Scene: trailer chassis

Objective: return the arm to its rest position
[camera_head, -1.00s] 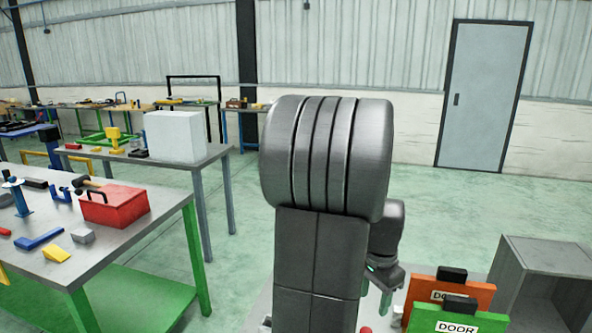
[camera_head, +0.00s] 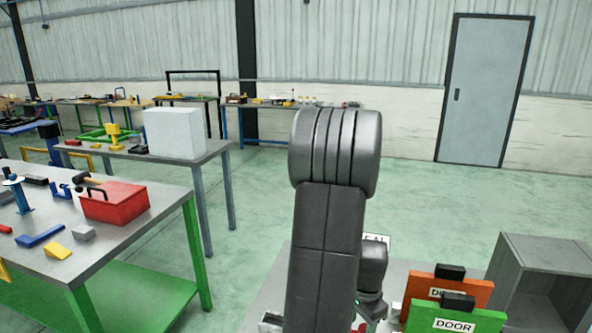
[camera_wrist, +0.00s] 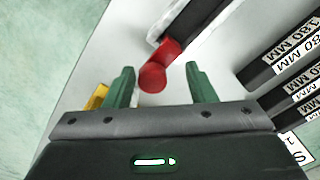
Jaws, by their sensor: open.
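My arm (camera_head: 328,240) stands upright in the middle of the head view, its rounded dark grey elbow at the top. My gripper (camera_head: 371,308) is low behind the arm, partly hidden, over the grey worktop. In the wrist view my gripper (camera_wrist: 160,70) has its two green fingers apart. Nothing is held between them. A red round-ended part (camera_wrist: 153,77) on a dark bar shows beyond and between the fingertips; I cannot tell how far below it lies.
An orange board (camera_head: 447,287) and a green DOOR board (camera_head: 453,320) stand right of my gripper, near an open grey box (camera_head: 545,270). Black pieces labelled 180 MM (camera_wrist: 288,65) lie right in the wrist view. A tool table with a red toolbox (camera_head: 114,203) stands left.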

